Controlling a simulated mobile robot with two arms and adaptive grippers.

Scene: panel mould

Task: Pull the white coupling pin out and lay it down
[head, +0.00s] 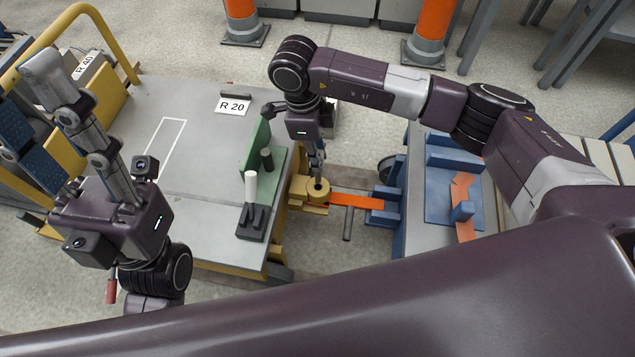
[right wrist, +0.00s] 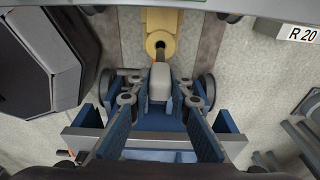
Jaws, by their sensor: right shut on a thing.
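My right gripper (head: 318,168) points down over the yellow coupling (head: 316,194) between the grey table and the blue cart.
The grey table (head: 190,190) has a white outlined rectangle and much bare room. A green plate (head: 258,145), a white post (head: 251,187) and a black block (head: 252,222) stand at its right edge. An orange bar (head: 355,202) runs to the blue cart (head: 430,205). Orange posts stand behind.

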